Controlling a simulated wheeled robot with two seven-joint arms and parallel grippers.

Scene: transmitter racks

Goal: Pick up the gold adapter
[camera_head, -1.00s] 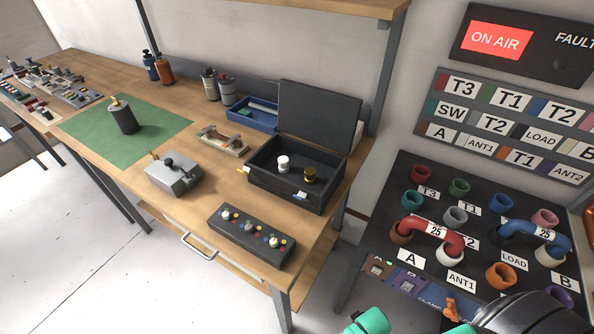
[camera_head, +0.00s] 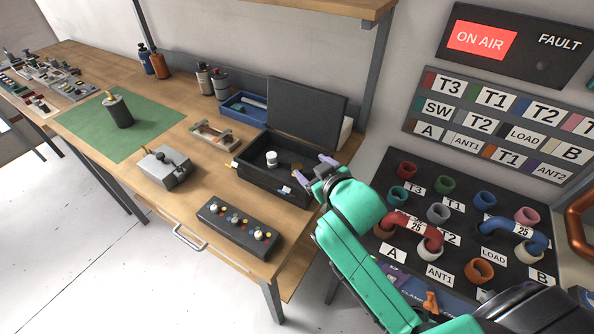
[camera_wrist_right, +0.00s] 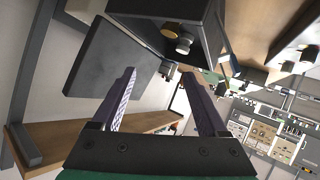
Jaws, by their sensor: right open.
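The gold adapter (camera_head: 297,167) stands inside the open black case (camera_head: 255,183) on the wooden bench, partly hidden by my right gripper in the head view. It also shows in the right wrist view (camera_wrist_right: 170,30), next to a white adapter (camera_wrist_right: 184,43). The white adapter (camera_head: 271,158) stands to its left in the head view. My right gripper (camera_head: 312,172) is open and empty at the case's right side, apart from the gold adapter. Its two fingers also show in the right wrist view (camera_wrist_right: 158,75). My left gripper is not in view.
The raised case lid (camera_head: 307,112) stands behind the case. A black box with colored knobs (camera_head: 238,229) lies in front. A blue tray (camera_head: 245,108) and a small wooden tray (camera_head: 215,136) are to the left. The patch panel (camera_head: 450,215) is at right.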

